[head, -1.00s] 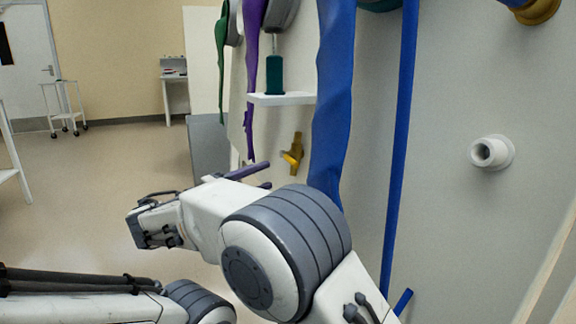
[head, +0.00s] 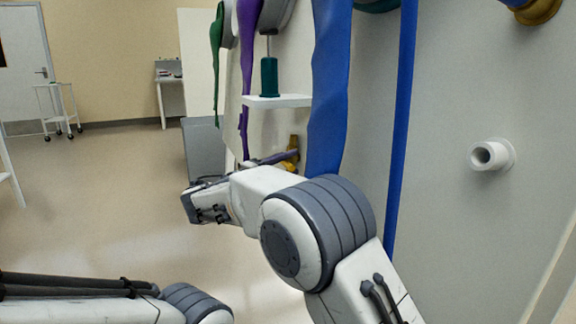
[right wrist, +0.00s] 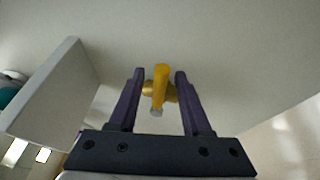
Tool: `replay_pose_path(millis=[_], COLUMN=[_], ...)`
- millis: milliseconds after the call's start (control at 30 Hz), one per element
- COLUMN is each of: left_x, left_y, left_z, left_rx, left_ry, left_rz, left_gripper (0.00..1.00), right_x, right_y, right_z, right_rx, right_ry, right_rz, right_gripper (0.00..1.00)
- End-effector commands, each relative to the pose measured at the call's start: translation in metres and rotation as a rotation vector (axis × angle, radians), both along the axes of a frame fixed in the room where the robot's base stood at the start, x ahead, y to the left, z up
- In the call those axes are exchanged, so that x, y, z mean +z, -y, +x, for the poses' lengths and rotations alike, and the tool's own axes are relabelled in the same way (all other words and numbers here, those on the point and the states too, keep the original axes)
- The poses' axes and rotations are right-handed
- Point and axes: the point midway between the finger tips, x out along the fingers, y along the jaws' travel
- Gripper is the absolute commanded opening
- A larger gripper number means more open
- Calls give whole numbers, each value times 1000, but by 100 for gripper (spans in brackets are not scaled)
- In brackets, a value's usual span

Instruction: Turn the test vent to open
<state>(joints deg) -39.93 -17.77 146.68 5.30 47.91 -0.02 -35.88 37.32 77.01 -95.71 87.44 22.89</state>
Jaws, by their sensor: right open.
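The test vent (head: 292,146) is a small yellow-brass valve on the grey panel, below the white shelf. In the head view it is partly covered by my right gripper (head: 277,159), whose dark purple fingers reach toward the panel beside it. In the right wrist view the vent's yellow lever (right wrist: 160,88) stands roughly upright in the picture, between the open fingers of my right gripper (right wrist: 160,76). Gaps show on both sides of the lever, so neither finger appears to touch it. My left gripper is out of view; only part of my left arm shows.
A white shelf (head: 277,101) with a teal cylinder (head: 268,76) juts out above the vent. A white port (head: 490,155) sticks out at right. Open floor lies left.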

Motion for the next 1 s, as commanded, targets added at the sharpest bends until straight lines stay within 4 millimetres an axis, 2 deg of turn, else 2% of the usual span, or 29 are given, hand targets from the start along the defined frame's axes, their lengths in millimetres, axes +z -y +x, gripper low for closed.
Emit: replay_pose_path(millis=[100,133,233,267,1000], left_x=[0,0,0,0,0], left_y=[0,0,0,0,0], left_z=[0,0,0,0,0], left_rx=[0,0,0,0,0], left_ry=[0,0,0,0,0], left_rz=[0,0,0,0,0], left_gripper=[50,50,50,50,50], right_x=[0,0,0,0,0], right_y=[0,0,0,0,-1], right_z=[0,0,0,0,-1], right_rx=[0,0,0,0,0], right_ry=[0,0,0,0,-1], right_rz=[0,0,0,0,1], right_gripper=[48,45,6,0,0])
